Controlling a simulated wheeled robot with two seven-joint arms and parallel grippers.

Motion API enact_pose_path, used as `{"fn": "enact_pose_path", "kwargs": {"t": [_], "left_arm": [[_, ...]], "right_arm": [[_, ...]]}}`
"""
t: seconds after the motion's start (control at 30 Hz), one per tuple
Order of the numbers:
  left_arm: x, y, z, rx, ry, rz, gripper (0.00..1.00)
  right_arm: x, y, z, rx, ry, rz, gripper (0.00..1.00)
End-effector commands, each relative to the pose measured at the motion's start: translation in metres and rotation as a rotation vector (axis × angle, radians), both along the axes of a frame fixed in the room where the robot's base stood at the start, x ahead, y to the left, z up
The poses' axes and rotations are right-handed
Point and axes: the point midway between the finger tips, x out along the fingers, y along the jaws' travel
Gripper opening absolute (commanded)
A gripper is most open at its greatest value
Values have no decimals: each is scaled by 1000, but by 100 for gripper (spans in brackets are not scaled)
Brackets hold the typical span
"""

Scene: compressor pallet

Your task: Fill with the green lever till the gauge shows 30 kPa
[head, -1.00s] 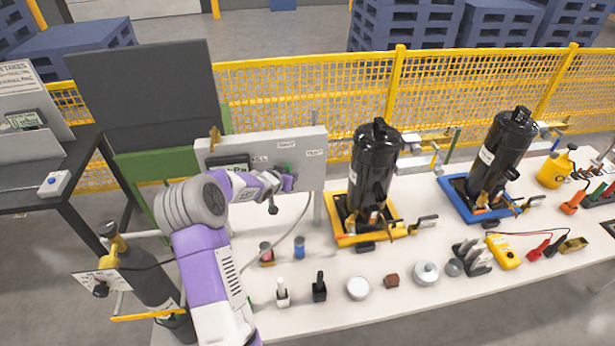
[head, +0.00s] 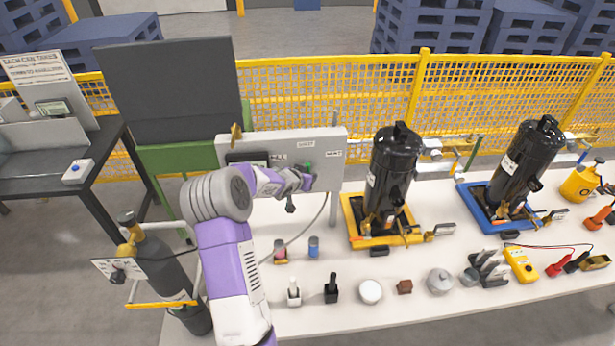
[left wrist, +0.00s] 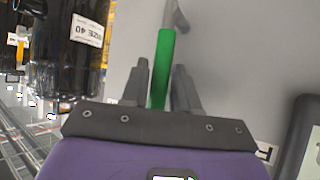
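The green lever (left wrist: 162,70) stands between the two fingers of my left gripper (left wrist: 160,85) in the left wrist view. The fingers are close in on both sides and appear shut on it. In the head view, my left gripper (head: 300,180) is at the grey panel (head: 328,152), and a bit of the green lever (head: 308,168) shows beside it. A dark display (head: 247,157) on the panel's left is mostly hidden behind my left arm, and I cannot read it. My right gripper is not in view.
Two black compressors stand on a yellow tray (head: 352,240) and a blue tray (head: 470,220), right of the panel. Small caps and bottles stand along the white table's (head: 420,305) front. A gas cylinder (head: 165,275) stands at the left. A hose (head: 290,238) hangs below the panel.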

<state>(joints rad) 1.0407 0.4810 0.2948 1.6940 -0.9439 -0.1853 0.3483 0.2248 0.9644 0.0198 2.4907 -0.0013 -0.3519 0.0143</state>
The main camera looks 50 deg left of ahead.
Motion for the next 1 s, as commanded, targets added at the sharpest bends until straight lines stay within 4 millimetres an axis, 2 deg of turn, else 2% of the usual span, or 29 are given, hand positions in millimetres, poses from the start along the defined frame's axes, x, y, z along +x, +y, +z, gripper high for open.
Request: {"fn": "enact_pose_path", "kwargs": {"t": [0.3,0.5,1.0], "left_arm": [[-37,-12,29,3,1,3,29],[-55,-19,41,1,2,2,29],[-57,-21,42,1,0,1,29]], "right_arm": [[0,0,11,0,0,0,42],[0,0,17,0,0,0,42],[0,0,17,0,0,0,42]]}}
